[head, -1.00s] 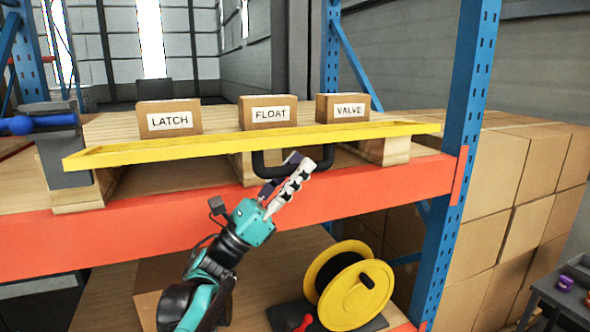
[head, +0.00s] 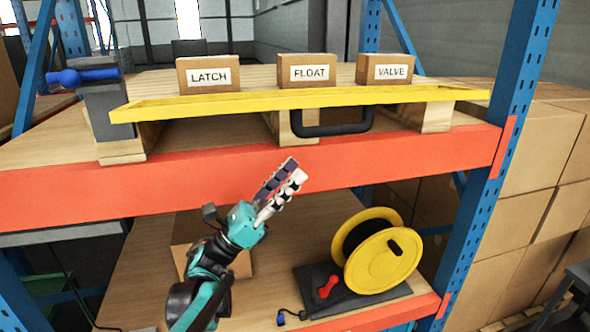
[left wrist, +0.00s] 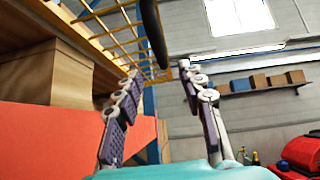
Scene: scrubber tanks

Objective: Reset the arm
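My left gripper (head: 296,169) is in front of the orange shelf beam, below and a little left of the black handle (head: 330,130) on the yellow-edged tray (head: 225,102). It is clear of the handle in the head view. In the left wrist view its two padded fingers (left wrist: 161,70) stand apart with nothing between them. The handle (left wrist: 153,32) shows beyond the fingertips, under the yellow grid (left wrist: 112,30). My right gripper is in neither view.
Boxes marked LATCH (head: 208,74), FLOAT (head: 307,71) and VALVE (head: 385,70) stand behind the tray's front edge. The orange beam (head: 210,176) crosses behind my gripper. A yellow reel (head: 384,262) stands on the lower shelf. A blue upright (head: 500,170) is at right.

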